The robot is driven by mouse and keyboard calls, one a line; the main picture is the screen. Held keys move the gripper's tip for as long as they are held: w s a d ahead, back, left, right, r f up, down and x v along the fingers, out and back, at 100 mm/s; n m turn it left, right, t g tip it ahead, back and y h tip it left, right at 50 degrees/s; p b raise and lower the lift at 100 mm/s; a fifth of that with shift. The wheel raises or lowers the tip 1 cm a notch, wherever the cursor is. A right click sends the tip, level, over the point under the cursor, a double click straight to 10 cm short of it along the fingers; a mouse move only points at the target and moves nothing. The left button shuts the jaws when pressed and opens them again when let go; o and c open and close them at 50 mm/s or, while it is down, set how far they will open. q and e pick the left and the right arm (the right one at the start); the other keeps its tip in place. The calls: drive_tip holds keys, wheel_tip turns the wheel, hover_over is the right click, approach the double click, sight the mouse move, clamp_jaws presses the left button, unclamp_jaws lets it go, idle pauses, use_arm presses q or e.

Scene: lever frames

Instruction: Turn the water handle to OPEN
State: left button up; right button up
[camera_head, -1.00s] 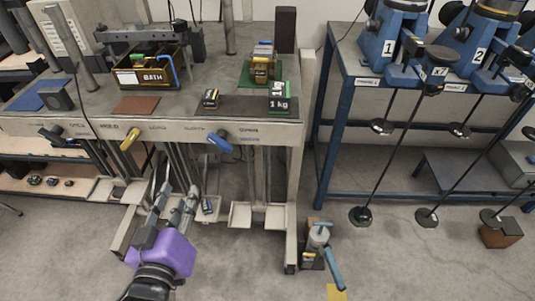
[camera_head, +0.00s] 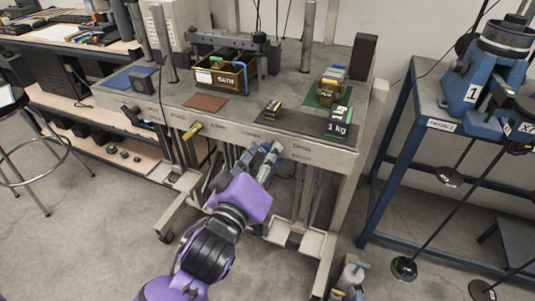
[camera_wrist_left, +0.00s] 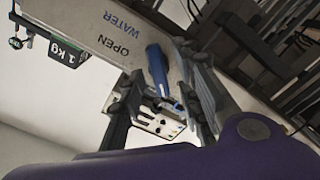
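The blue water handle (camera_wrist_left: 158,72) juts from the beige front panel (camera_wrist_left: 110,35) of the bench, beside the upside-down printed words OPEN and WATER. My left gripper (camera_wrist_left: 165,98) is open in the left wrist view, with one finger on each side of the handle. I cannot tell whether either finger touches it. In the head view the left gripper (camera_head: 262,158) is at the panel's front edge and partly covers the blue handle (camera_head: 277,148). My right gripper is not in view.
A yellow handle (camera_head: 193,131) and a dark blue handle (camera_head: 134,116) stick out farther left on the same panel. A 1 kg block (camera_head: 338,124) and a BATH box (camera_head: 228,75) stand on the bench. A blue frame (camera_head: 395,180) is at right.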

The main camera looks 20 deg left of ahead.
use_arm(q)
drive_tip(key=shift+w, duration=0.3)
clamp_jaws()
